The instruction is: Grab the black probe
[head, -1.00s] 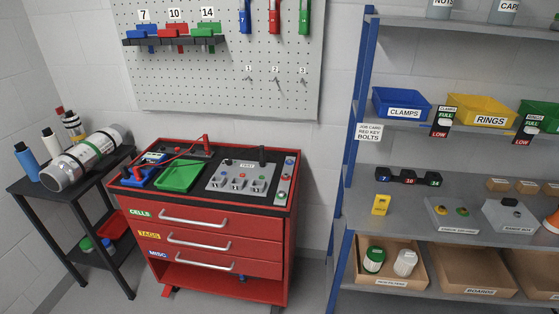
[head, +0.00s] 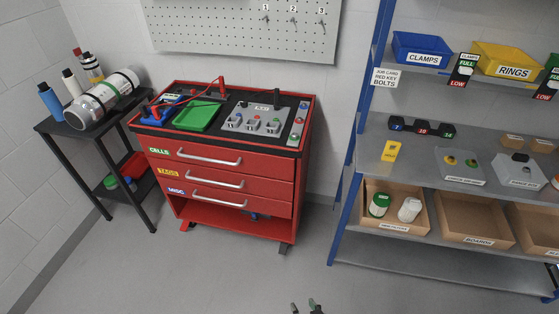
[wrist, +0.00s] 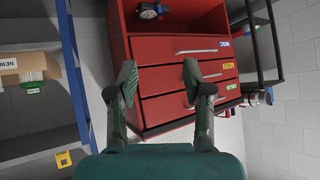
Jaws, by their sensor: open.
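A small dark upright piece (head: 277,103) stands at the back of the grey test panel on the red cart's top in the head view. It looks like the black probe, but it is too small to be sure. A red probe (head: 221,88) with a red lead stands to its left. My gripper (head: 306,307) shows only its fingertips at the bottom edge of the head view, well in front of the cart. In the wrist view my gripper (wrist: 160,84) is open and empty, its fingers apart before the drawers. The black probe is not visible there.
The red cart (head: 218,178) has drawers and a green tray (head: 197,115) on top. A black side table (head: 85,135) with a metal cylinder (head: 105,97) stands left. A blue-posted shelf (head: 345,190) stands right. The floor before the cart is clear.

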